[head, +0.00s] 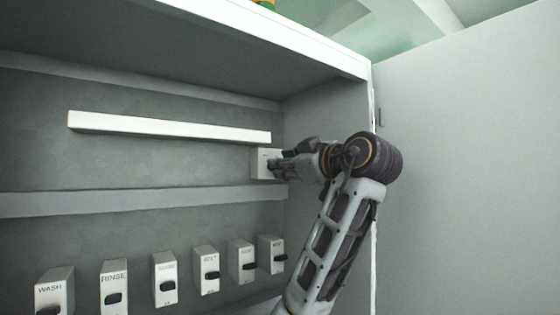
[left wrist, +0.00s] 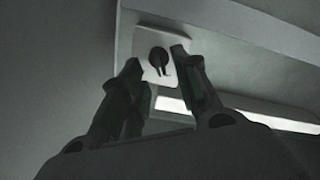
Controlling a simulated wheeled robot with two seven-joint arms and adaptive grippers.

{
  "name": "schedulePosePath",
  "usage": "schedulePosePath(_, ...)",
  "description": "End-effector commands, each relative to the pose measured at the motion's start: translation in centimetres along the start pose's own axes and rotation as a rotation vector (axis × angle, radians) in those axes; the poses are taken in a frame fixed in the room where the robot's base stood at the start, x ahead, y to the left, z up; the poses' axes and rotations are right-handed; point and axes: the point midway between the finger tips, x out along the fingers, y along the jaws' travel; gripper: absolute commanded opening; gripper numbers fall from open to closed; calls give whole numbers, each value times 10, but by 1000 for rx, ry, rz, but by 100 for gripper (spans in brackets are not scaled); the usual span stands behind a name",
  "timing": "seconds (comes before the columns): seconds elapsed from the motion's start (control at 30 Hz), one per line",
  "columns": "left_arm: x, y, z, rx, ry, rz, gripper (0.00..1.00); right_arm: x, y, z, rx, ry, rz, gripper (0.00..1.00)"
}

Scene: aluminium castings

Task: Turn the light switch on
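The light switch (head: 261,163) is a small pale box with a dark knob, on the back wall of the cabinet near its right side. In the left wrist view its pale plate (left wrist: 150,40) and dark round knob (left wrist: 157,58) show between my fingertips. My left gripper (head: 275,166) is at the switch; its fingers are apart, one on each side of the knob in the left wrist view (left wrist: 157,62). I cannot tell whether either finger touches it. A long white light bar (head: 170,127) runs left of the switch. My right gripper is not in view.
A row of labelled boxes with dark knobs, among them WASH (head: 52,290) and RINSE (head: 113,280), sits below a grey ledge (head: 130,200). The cabinet's top (head: 250,40) overhangs, and an open door panel (head: 470,170) stands at right.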

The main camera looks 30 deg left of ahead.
Motion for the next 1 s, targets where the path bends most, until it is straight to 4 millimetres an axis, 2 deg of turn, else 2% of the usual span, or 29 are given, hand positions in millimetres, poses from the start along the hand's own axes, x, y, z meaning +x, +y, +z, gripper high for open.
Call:
schedulePosePath(0.23,21,0,-1,0,0,-2,31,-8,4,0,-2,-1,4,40)
schedulePosePath(0.67,26,0,0,0,-1,0,31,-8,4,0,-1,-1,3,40)
schedulePosePath(0.9,25,0,0,0,-1,0,0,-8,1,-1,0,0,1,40)
schedulePosePath(1.0,25,0,0,0,-1,-1,0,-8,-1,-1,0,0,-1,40)
